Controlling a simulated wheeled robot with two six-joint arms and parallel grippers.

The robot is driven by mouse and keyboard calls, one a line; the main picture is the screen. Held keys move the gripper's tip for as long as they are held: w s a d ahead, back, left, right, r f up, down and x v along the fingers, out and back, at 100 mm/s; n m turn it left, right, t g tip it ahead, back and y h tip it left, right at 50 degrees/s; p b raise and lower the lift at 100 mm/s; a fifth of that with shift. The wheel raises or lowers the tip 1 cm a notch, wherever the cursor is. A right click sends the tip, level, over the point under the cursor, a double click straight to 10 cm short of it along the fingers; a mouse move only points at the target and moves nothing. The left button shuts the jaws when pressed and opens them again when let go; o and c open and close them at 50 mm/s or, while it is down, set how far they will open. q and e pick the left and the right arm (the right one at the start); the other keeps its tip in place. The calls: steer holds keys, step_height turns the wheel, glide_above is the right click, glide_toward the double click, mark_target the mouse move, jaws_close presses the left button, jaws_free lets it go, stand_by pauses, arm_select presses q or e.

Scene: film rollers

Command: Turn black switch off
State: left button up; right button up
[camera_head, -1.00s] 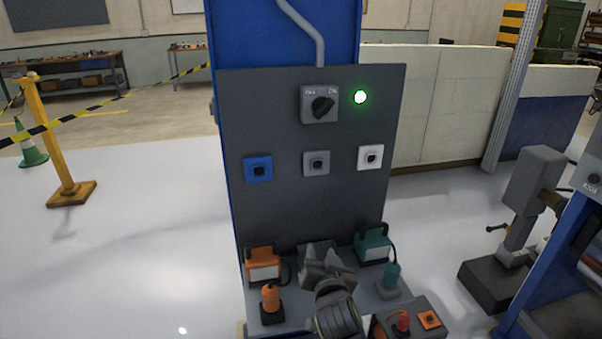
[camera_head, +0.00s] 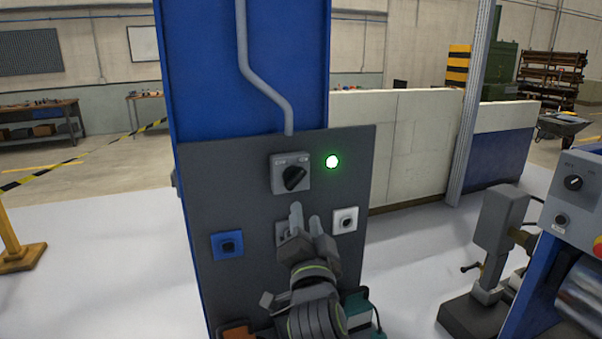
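The black rotary switch (camera_head: 294,178) sits on a grey square plate (camera_head: 281,160) near the top of the dark panel (camera_head: 362,150). Its knob is tilted, with its upper end to the right. A green lamp (camera_head: 332,161) glows to its right. My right gripper (camera_head: 306,215) is raised in front of the panel, just below the switch in the picture and apart from it. Its two fingers are spread with a gap between them and hold nothing. It partly hides the grey socket (camera_head: 281,233). My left gripper is out of view.
A blue socket (camera_head: 227,245) and a white socket (camera_head: 345,220) flank my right gripper. A grey machine (camera_head: 500,225) and a blue console (camera_head: 570,205) stand on the right.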

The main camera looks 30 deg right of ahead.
mark_target(301, 176)
steer(key=p+x, duration=0.4)
steer(key=x, duration=0.7)
steer(key=shift+w+d+r, duration=0.15)
steer(key=shift+w, duration=0.15)
steer(key=shift+w+d, duration=0.3)
steer(key=shift+w, duration=0.2)
jaws_close()
